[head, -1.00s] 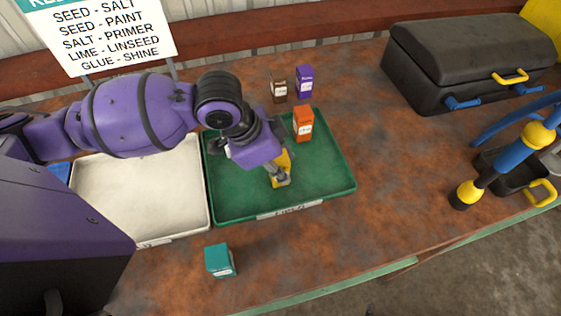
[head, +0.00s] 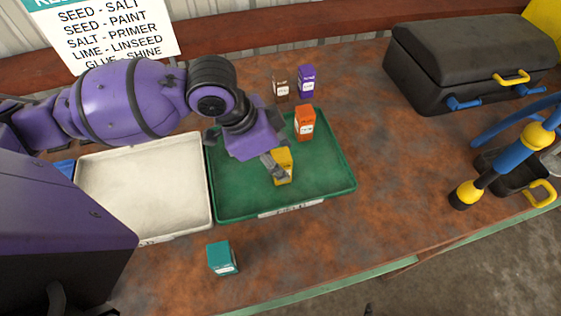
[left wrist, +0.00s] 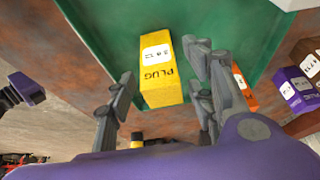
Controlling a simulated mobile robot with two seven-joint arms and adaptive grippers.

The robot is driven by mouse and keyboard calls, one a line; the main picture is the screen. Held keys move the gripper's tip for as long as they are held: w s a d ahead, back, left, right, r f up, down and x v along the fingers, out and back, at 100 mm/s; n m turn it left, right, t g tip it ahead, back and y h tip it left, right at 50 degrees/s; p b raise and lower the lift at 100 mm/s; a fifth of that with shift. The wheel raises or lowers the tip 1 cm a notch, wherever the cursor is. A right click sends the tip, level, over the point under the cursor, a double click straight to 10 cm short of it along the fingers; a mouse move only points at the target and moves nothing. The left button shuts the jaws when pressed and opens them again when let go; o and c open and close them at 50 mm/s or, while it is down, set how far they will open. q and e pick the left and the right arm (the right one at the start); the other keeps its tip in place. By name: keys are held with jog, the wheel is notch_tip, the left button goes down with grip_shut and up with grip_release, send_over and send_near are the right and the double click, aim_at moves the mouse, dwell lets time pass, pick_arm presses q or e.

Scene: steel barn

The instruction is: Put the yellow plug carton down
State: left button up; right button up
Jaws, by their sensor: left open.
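The yellow plug carton (head: 285,167) stands in the green tray (head: 235,203), right of its middle. In the left wrist view the carton (left wrist: 158,72) shows its PLUG label. My left gripper (head: 272,160) is just above and beside the carton in the head view. In the left wrist view its fingers (left wrist: 162,88) are spread, one on each side, with gaps to the carton. Part of the carton is hidden behind a finger in the head view.
An orange carton (head: 304,122) stands at the green tray's back right. Brown (head: 281,89) and purple (head: 306,82) cartons stand behind it. A teal carton (head: 222,258) stands in front. A white tray (head: 145,190) is at left, empty where visible. A black case (head: 465,60) is at back right.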

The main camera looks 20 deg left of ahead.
pick_arm(q)
jog(key=p+v, duration=0.1)
jog(key=v, duration=0.8)
jog(key=shift+r, duration=0.15)
